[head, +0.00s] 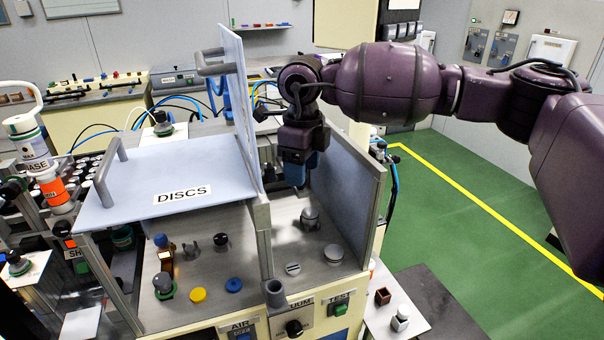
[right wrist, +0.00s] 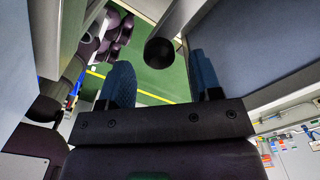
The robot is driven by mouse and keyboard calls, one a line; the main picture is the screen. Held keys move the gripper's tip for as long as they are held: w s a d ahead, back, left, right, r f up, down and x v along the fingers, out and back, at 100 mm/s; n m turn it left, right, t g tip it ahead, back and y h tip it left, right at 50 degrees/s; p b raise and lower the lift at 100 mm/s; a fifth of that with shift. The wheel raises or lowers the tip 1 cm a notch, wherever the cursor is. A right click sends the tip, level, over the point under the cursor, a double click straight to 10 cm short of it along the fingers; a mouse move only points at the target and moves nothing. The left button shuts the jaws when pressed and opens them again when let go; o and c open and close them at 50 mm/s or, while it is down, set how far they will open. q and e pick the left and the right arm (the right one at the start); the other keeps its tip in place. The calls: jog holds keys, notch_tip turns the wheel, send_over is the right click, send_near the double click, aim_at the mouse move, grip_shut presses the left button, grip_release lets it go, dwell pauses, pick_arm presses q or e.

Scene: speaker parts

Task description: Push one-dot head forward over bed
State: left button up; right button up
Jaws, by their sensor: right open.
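My right gripper (head: 296,180) hangs down in the right-hand bay, between the raised pale panel (head: 240,110) and the grey side panel (head: 350,190). In the right wrist view its two blue fingers (right wrist: 162,85) are spread apart. A dark round end on a grey shaft (right wrist: 160,52) shows between and beyond them; I cannot tell whether they touch it. I cannot make out a one-dot mark, so I cannot tell which part is the one-dot head. The bay floor (head: 300,245) carries a metal knob (head: 310,217) and a low round piece (head: 333,253). My left gripper is not in view.
The lid marked DISCS (head: 150,170) covers the left bay, where knobs, a yellow disc (head: 198,295) and a blue disc (head: 233,285) sit. A front panel has a TEST switch (head: 340,309). Panels closely flank my right gripper. Green floor (head: 460,200) lies clear at right.

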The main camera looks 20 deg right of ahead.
jog(key=shift+f, duration=1.35)
grip_shut()
